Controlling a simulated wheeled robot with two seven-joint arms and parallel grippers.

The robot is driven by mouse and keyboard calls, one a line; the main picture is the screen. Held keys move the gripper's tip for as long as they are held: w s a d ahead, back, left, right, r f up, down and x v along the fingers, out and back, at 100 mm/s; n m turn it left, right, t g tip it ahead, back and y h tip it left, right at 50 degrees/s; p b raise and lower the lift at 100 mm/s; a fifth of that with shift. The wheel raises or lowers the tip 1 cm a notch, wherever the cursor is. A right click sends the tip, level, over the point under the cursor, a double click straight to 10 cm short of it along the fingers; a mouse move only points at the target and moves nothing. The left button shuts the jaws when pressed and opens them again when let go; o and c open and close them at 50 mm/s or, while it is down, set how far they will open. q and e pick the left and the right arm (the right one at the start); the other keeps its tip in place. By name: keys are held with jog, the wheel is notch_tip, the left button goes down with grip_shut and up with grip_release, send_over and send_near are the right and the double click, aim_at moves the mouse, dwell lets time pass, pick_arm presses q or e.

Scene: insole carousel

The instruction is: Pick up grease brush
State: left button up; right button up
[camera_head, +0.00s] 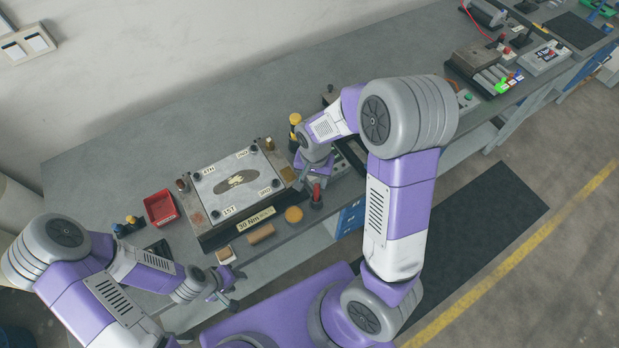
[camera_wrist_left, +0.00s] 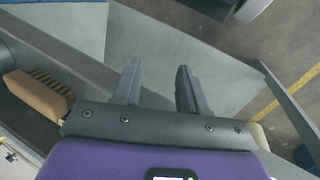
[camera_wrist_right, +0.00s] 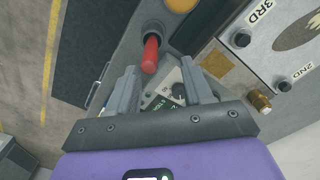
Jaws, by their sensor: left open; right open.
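A red handle (camera_head: 316,192), likely the grease brush, stands upright in a dark round holder (camera_head: 317,204) at the bench's front edge; its lower end is hidden. In the right wrist view the red handle (camera_wrist_right: 150,54) shows ahead of the right gripper (camera_wrist_right: 158,68), nearer the left finger. My right gripper (camera_head: 304,178) is open and empty, close behind and left of the handle; I cannot tell the exact gap. My left gripper (camera_head: 226,286) is open and empty over the bench's front edge, and its fingers (camera_wrist_left: 158,68) have nothing between them.
A fixture with a white plate (camera_head: 222,199) stands left of the holder. A yellow round lid (camera_head: 293,214), a tan block (camera_head: 261,234) and a red bin (camera_head: 160,207) are nearby. A yellow-topped bottle (camera_head: 295,119) stands behind the right gripper.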

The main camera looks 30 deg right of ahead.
aim_at(316, 193)
jog(key=f, duration=0.4)
jog(key=s+f, duration=0.1)
jog(key=f, duration=0.2)
jog(key=shift+s+d+f, duration=0.1)
jog(key=shift+d, duration=0.05)
jog(key=shift+c, duration=0.2)
grip_shut()
